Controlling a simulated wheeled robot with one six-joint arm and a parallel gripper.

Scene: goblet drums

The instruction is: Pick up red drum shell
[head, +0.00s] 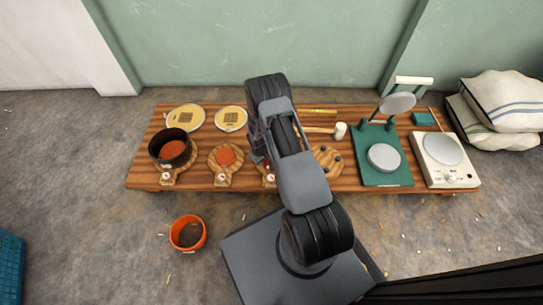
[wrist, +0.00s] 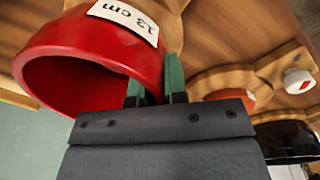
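The red drum shell (wrist: 92,50) fills the upper left of the wrist view, its open mouth facing the camera and a white "13 cm" label on its outside. My gripper (wrist: 155,88) has two green fingertips set close together, one inside the mouth and one outside, with the shell's wall between them. It looks shut on that wall. In the head view my arm hides most of the shell; only a small red patch (head: 267,163) shows beside my gripper. I cannot tell whether the shell is lifted off its board.
The wooden table (head: 345,181) holds a black shell (head: 162,142) at left, a board with an orange-red disc (head: 225,157), round skins (head: 186,117), a mallet (head: 340,131), a green stand (head: 376,176) and a white turntable device (head: 446,177). An orange bucket (head: 177,239) stands on the floor.

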